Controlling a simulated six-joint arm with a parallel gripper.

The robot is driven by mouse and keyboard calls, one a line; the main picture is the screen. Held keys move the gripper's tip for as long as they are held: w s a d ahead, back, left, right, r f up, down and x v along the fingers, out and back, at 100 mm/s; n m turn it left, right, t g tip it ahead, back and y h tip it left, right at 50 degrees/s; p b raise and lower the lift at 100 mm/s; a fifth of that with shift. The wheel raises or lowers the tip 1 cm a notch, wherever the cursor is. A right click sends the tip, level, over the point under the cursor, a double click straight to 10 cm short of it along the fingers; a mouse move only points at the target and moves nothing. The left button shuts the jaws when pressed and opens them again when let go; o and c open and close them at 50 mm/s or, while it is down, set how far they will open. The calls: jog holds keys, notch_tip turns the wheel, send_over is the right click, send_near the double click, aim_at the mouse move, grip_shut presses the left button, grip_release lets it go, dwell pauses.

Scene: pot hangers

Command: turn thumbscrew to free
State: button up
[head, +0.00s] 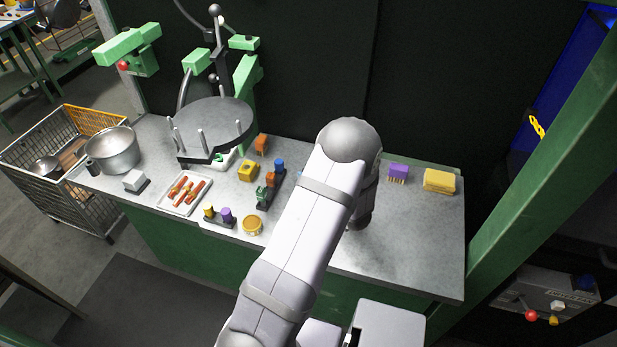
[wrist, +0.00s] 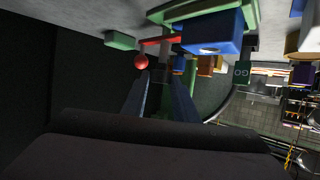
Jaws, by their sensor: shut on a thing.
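My gripper (wrist: 162,78) shows in the wrist view, its two long fingers reaching up to the middle of the picture. It is shut on a small dark part at the fingertips, which looks to be the thumbscrew; its shape is mostly hidden between the fingers. A red bar (wrist: 160,40) and a red ball (wrist: 141,61) lie just beyond the fingertips. A blue block (wrist: 213,33) on a green plate is to their right. In the head view my arm covers the gripper and the thumbscrew.
On the bench (head: 420,250) stand a pot (head: 112,150), a tray of red strips (head: 174,205), a round grey plate fixture (head: 210,122), a purple brush (head: 398,173) and a yellow sponge (head: 439,181). The bench's right front is clear. A green post (head: 545,150) rises at the right.

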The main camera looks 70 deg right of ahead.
jog(key=n+t+y, duration=0.1)
jog(key=n+y, duration=0.1)
jog(key=n+t+y, duration=0.1)
jog(key=shift+s+d+n+t+b, duration=0.3)
jog(key=shift+d+n+b, duration=0.05)
jog(key=shift+d+n, duration=0.05)
jog(key=shift+d+n+t+y+b, duration=0.15)
jog(key=shift+n+t+y+b, duration=0.3)
jog(key=shift+n+y, duration=0.6)
jog(key=shift+r+y, duration=0.15)
jog(key=shift+y, duration=0.1)
jog(key=o, duration=1.1)
jog(key=shift+c, duration=0.2)
notch_tip(320, 180, up, 10)
jog(key=b, duration=0.2)
jog(key=shift+w, duration=0.1)
